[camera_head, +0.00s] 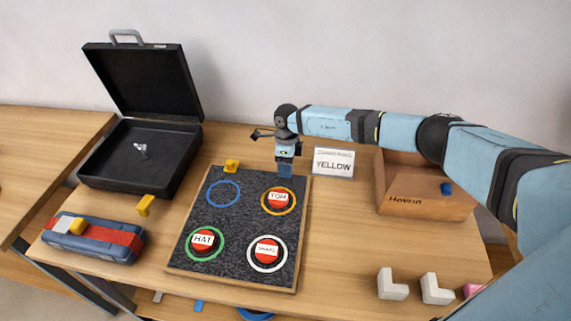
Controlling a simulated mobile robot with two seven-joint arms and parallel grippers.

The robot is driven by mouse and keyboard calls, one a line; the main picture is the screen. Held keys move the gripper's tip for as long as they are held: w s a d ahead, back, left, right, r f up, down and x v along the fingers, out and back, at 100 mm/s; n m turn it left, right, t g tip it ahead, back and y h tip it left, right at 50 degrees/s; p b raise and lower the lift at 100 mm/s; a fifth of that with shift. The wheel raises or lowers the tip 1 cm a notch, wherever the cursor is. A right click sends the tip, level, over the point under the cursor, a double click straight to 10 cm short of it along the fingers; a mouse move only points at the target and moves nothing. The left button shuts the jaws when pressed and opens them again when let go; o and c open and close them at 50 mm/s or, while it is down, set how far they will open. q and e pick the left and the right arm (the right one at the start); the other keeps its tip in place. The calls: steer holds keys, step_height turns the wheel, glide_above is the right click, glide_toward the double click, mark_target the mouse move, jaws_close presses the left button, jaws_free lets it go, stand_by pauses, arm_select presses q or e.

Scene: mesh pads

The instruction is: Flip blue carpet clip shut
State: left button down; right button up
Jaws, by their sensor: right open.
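The blue carpet clip (285,171) is at the back edge of the dark grey carpet board (229,232), toward its right corner. My right gripper (286,157) points down right above the blue clip, its jaws open. The fingertips partly cover the clip, so I cannot tell whether they touch it or how far its flap is tilted. A yellow clip (231,166) sits on the same back edge, further left. My left gripper is not in view.
The carpet has colored rings and red buttons, one a HAT button (205,241). An open black case (140,150) and a blue toolbox (93,238) stand left. A YELLOW card (333,163) and a wooden box (425,203) are right. White L-shaped blocks (391,286) lie front right.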

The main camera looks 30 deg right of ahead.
steer(key=c, duration=0.9)
steer(key=shift+s+a+t+h, duration=0.1)
steer(key=shift+s+t+h, duration=0.05)
steer(key=shift+t+h, duration=0.15)
steer(key=shift+c, duration=0.2)
steer(key=shift+s+a+f+t+h, duration=0.15)
steer(key=shift+f+t+h, duration=0.15)
steer(key=shift+t+h, duration=0.3)
steer(key=o, duration=0.9)
steer(key=shift+o, duration=0.2)
